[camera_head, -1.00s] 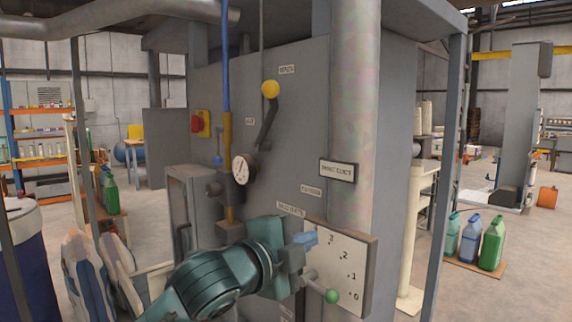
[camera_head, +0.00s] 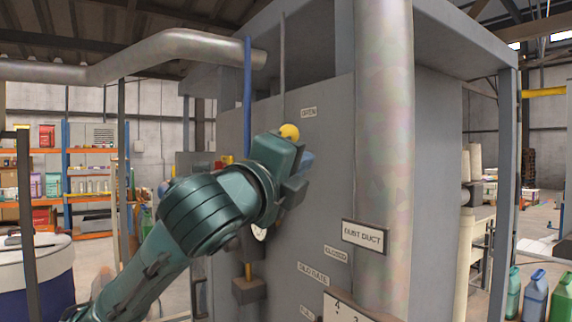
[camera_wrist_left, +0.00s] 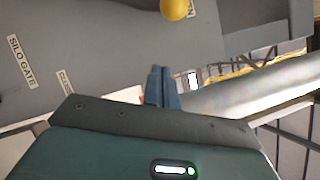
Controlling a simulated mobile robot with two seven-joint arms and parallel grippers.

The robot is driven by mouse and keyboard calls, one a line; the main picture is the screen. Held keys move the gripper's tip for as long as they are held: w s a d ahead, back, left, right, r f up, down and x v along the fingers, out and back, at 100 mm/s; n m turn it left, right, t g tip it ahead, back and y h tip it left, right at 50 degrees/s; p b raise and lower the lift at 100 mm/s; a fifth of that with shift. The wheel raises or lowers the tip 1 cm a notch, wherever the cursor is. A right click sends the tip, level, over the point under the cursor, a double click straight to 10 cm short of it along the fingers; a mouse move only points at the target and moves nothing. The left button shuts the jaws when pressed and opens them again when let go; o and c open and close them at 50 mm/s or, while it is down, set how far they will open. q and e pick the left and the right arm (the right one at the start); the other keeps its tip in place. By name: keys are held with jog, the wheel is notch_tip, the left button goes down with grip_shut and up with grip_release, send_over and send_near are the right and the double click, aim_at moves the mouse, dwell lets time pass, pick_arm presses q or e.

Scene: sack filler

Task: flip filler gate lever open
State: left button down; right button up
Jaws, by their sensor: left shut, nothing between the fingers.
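The gate lever's yellow ball knob (camera_head: 289,131) is high on the grey filler panel, just below and left of the OPEN label (camera_head: 308,112). My arm hides most of the lever. My left gripper (camera_head: 307,161) is shut and empty, a little below and right of the knob in the head view. In the left wrist view the closed blue-grey fingertips (camera_wrist_left: 160,70) are below the knob (camera_wrist_left: 174,9), with a gap between them in the picture. I cannot tell how far apart they are in depth. My right gripper is not in view.
A thick vertical duct (camera_head: 384,170) stands right of the lever, with a DUST DUCT sign (camera_head: 364,236). A blue pipe (camera_head: 247,95) runs down left of it. The CLOSED label (camera_head: 335,254) and a white numbered board (camera_head: 345,309) are lower down.

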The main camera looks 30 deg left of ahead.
aim_at(295, 136)
pick_arm(q)
jog(key=w+a+r+p, duration=0.1)
jog(key=w+a+r, duration=0.1)
jog(key=w+a, duration=0.1)
jog(key=shift+w+a+r, duration=0.3)
jog(key=shift+w, duration=0.4)
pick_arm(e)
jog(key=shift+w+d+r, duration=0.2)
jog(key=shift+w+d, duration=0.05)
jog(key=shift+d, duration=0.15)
pick_arm(q)
jog(key=p, duration=0.1)
jog(key=a+r+p, duration=0.1)
jog(key=shift+w+a+r+p, duration=0.1)
jog(key=shift+w+r+p, duration=0.1)
jog(key=shift+r+p, duration=0.1)
jog(key=shift+f, duration=0.15)
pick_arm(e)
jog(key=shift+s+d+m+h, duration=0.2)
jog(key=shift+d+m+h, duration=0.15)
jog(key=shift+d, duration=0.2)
pick_arm(q)
jog(key=shift+f, duration=0.1)
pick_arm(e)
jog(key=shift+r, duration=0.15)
